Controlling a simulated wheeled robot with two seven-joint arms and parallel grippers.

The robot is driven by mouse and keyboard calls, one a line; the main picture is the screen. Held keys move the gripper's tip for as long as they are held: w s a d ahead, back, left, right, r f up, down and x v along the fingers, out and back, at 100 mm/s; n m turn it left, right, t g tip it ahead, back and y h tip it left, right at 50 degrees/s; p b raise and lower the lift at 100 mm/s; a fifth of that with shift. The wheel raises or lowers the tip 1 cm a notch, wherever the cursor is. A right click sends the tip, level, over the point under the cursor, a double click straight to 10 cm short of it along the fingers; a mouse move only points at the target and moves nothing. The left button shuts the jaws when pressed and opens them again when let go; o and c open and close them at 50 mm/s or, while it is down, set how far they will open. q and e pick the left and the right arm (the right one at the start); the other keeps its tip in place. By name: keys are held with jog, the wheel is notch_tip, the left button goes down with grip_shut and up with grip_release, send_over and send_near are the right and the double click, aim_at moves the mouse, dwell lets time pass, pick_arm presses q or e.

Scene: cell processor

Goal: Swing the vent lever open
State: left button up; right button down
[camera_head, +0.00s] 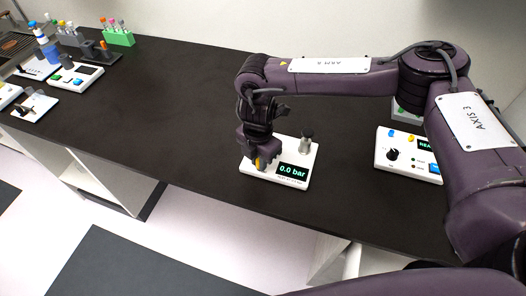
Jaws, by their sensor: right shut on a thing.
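A white vent unit (300,153) stands near the front edge of the dark bench. Its display (290,171) reads 0.0 bar, and a grey metal fitting (306,143) rises from its back right. My right gripper (257,161) points down over the left side of the unit. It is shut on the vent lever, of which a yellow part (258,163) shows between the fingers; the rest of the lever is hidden. The lever's exact angle cannot be told. My left gripper is not in view.
A white box (383,163) with a knob and a lit display stands to the right, partly behind my right arm. Tube racks (118,38) and several small devices stand at the far left. The bench (170,105) between is clear.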

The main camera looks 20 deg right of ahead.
jog(key=shift+a+r+m+p, duration=0.15)
jog(key=shift+a+m+p, duration=0.25)
jog(key=shift+m+p, duration=0.4)
jog(key=shift+w+a+m, duration=0.1)
jog(key=shift+a+m, duration=0.15)
jog(key=shift+m, duration=0.65)
jog(key=c, duration=1.4)
grip_release()
jog(key=shift+o, duration=0.2)
notch_tip(320, 180, up, 6)
jog(key=p, duration=0.5)
